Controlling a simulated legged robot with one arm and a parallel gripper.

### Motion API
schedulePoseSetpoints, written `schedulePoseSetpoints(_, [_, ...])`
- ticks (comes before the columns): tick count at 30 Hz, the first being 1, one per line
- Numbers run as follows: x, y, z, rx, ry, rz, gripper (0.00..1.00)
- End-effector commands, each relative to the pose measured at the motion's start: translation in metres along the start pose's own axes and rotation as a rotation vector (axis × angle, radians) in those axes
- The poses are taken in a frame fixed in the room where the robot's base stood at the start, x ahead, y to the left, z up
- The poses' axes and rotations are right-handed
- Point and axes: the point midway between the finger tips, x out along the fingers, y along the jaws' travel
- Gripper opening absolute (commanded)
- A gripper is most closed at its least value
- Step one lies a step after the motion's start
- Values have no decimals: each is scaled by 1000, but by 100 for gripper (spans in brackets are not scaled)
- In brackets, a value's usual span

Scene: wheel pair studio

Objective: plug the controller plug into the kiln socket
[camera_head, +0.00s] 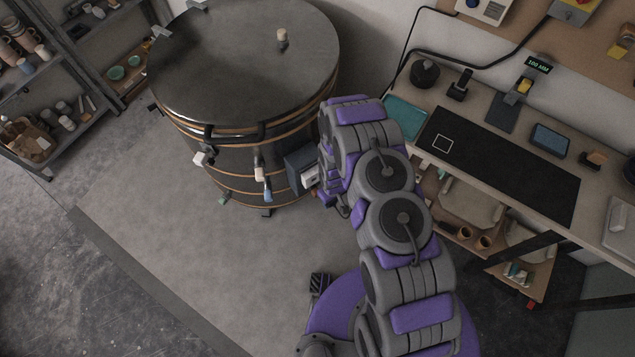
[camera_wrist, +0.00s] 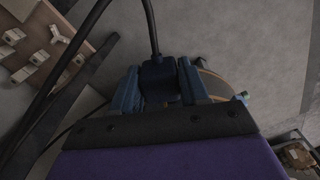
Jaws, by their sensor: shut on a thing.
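The kiln (camera_head: 235,62) is a large dark drum with brass-coloured bands and a flat grey lid, standing left of my arm. A dark grey box (camera_head: 298,168) with a pale face is on its right side, close to my gripper; I cannot make out the socket opening. In the wrist view my gripper (camera_wrist: 160,88) is shut on the dark blue controller plug (camera_wrist: 158,76), with a finger on each side. A black cable runs up from the plug. The plug's front end is hidden, so I cannot tell whether it touches the socket.
A workbench (camera_head: 580,215) with a black mat (camera_head: 510,165) and small items stands at right. Shelves (camera_head: 60,75) with pottery stand at left. The grey floor mat (camera_head: 160,220) before the kiln is clear. Cable also crosses the wrist view's left side.

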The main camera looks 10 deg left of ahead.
Motion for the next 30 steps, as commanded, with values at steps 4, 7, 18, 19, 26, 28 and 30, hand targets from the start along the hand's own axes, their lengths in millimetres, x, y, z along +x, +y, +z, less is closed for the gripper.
schedulePoseSetpoints(4, [2,0,-9,0,3,1,13])
schedulePoseSetpoints(7, [2,0,-15,0,4,2,13])
schedulePoseSetpoints(18, [1,-1,-34,0,4,0,13])
schedulePoseSetpoints(19, [1,-1,-36,0,5,0,13])
schedulePoseSetpoints(26, [2,-2,-49,0,3,2,13])
schedulePoseSetpoints(28, [1,-2,-51,0,2,1,13])
schedulePoseSetpoints(30, [1,-2,-53,0,1,0,13])
